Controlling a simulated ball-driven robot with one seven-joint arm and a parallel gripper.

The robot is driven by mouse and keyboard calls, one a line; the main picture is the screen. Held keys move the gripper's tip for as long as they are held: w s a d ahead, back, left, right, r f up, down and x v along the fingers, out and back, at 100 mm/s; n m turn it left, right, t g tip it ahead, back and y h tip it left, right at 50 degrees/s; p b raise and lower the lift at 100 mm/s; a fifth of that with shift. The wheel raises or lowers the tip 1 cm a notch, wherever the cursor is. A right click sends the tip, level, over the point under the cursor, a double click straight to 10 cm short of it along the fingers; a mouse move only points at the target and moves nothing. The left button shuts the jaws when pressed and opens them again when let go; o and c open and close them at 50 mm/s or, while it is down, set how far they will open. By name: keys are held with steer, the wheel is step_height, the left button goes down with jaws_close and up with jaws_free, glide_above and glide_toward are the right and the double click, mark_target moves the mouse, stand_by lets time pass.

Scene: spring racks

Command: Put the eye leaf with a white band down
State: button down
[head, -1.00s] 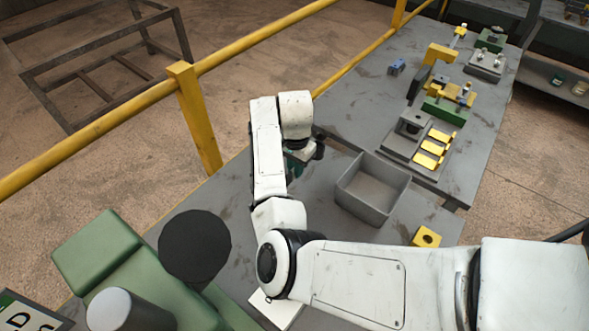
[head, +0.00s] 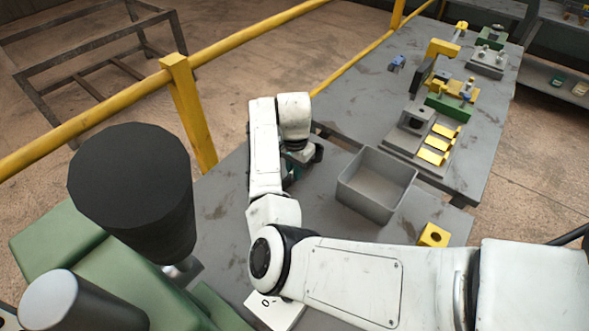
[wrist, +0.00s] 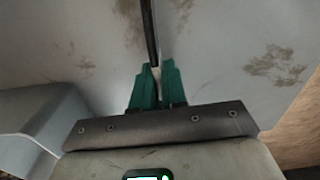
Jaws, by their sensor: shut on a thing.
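In the wrist view, my gripper (wrist: 158,88) has its green fingers shut on a thin, dark, narrow strip (wrist: 149,30), the leaf. The strip runs up and away from the fingertips over a grey, stained surface. A pale stretch shows on it close to the fingers; I cannot tell whether it is the white band. I cannot tell whether the strip touches the surface. In the head view, my gripper (head: 288,170) hangs over the near grey bench (head: 328,225), left of the grey bin. The arm mostly hides it, and the leaf is not visible there.
An open grey bin (head: 377,206) and a yellow holed block (head: 433,235) stand right of my arm. A green machine (head: 75,255) with a large black cylinder (head: 132,185) is at left. A yellow rail (head: 190,60) runs behind. The far bench (head: 365,100) holds fixtures.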

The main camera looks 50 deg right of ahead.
steer(key=c, duration=1.6)
jaws_free()
steer(key=shift+f, duration=0.15)
steer(key=o, duration=0.4)
steer(key=shift+o, duration=0.2)
step_height(320, 180, up, 12)
steer(key=b, duration=0.1)
steer(key=shift+b, duration=0.4)
